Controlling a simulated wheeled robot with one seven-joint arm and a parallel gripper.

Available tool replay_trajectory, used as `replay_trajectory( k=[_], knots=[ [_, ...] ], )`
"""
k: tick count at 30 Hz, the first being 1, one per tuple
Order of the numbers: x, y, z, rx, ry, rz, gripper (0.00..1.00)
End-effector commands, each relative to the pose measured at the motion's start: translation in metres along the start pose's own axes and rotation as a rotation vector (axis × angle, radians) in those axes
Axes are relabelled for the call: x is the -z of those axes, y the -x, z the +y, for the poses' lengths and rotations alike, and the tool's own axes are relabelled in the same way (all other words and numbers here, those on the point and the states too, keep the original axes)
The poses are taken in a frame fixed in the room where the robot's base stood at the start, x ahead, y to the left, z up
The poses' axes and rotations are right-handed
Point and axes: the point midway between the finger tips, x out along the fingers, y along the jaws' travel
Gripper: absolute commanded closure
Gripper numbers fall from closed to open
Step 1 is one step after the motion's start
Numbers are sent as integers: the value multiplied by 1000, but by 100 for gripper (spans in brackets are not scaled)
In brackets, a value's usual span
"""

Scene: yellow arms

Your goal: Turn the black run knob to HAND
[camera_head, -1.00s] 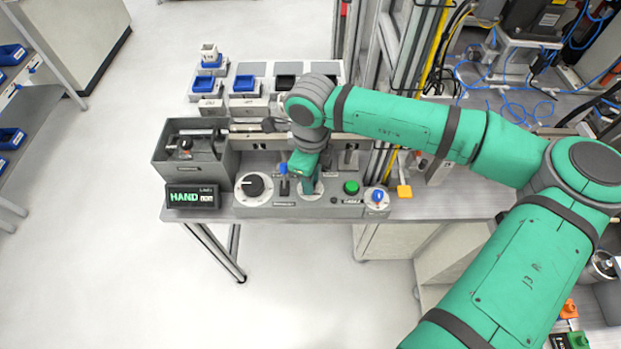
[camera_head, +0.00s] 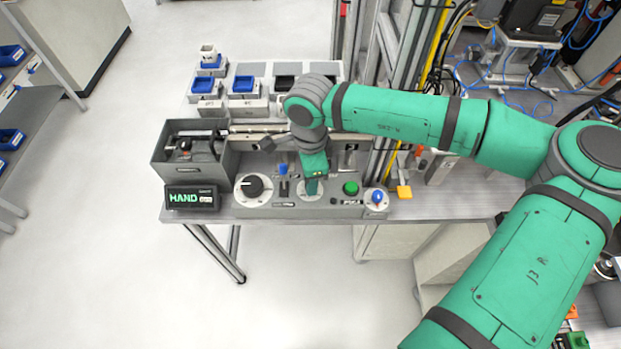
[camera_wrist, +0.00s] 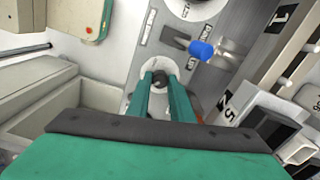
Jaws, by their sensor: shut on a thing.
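A small black knob (camera_wrist: 159,79) sits on a white dial (camera_wrist: 178,66) in the wrist view. My gripper (camera_wrist: 164,88) is shut on this knob, with one green finger on each side. In the head view my gripper (camera_head: 312,186) points down at the white dial in the middle of the grey panel (camera_head: 285,211), and the knob is hidden there. Another black knob (camera_head: 253,186) stands free on a larger white dial at the panel's left. The display (camera_head: 192,197) at the far left reads HAND in green. The dial markings are too small to read.
A blue-tipped lever (camera_wrist: 201,50) stands beside the gripped knob. A green button (camera_head: 351,188) and a blue knob (camera_head: 377,196) are to its right. A grey open box (camera_head: 190,175) stands at the left. Blue trays (camera_head: 243,84) sit behind.

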Motion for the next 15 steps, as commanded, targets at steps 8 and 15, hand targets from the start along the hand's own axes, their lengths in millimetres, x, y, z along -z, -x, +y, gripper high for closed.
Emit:
replay_trajectory(
  k=[8,15],
  knots=[
    [0,1,-3,8,6,1,100],
    [0,1,-3,7,6,1,61]
  ],
)
